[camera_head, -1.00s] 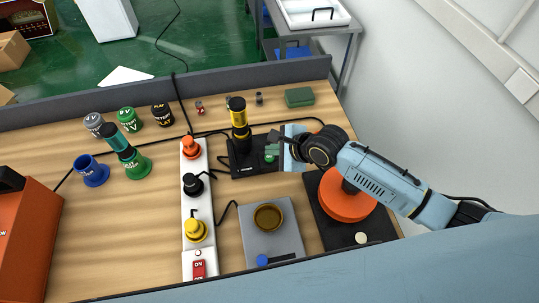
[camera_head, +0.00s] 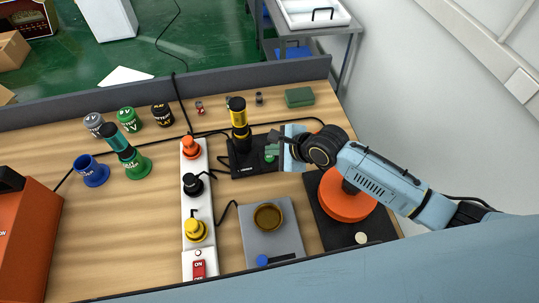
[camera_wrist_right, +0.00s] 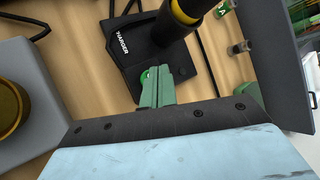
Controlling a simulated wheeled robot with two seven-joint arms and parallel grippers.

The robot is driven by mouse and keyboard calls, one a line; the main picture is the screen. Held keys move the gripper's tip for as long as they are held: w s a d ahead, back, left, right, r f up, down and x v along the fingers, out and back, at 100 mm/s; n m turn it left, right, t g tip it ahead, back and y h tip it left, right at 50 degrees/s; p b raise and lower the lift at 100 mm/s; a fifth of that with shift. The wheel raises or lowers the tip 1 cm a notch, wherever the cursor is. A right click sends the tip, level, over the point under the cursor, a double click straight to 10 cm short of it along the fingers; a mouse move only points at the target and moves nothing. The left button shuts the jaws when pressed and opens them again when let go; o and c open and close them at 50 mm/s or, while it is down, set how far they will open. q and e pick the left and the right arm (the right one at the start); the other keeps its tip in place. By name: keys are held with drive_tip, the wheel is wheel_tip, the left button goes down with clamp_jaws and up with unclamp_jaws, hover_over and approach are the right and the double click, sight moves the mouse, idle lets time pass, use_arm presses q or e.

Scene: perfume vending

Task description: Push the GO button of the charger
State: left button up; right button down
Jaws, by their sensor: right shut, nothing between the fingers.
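The charger (camera_head: 243,168) is a black base on the table with a yellow and black battery (camera_head: 239,123) standing upright in it. Its lettering shows in the right wrist view on the charger's black plate (camera_wrist_right: 122,62). The green GO button (camera_wrist_right: 146,77) shows partly beside my right fingertips. My right gripper (camera_wrist_right: 157,82) is shut and empty, with its green fingers pointing down at the charger. The fingertips hide part of the button; I cannot tell if they touch it. In the head view my right gripper (camera_head: 272,150) is over the charger's right side. My left gripper is not in view.
A white power strip (camera_head: 198,215) with coloured plugs stands left of the charger. A grey scale-like box (camera_head: 287,240) and an orange disc (camera_head: 345,200) on a black base are in front. A green box (camera_head: 299,97) and a low grey partition (camera_head: 230,78) are behind.

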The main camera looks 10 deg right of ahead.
sight(273, 159)
drive_tip(key=shift+f, duration=0.15)
drive_tip(key=shift+f, duration=0.25)
drive_tip(key=shift+f, duration=0.5)
idle(0.8)
drive_tip(key=shift+r, duration=0.1)
drive_tip(key=shift+r+p, duration=0.8)
drive_tip(key=shift+p, duration=0.55)
wheel_tip(273, 159, up, 5)
drive_tip(key=p, duration=0.6)
drive_tip(key=shift+r, duration=0.1)
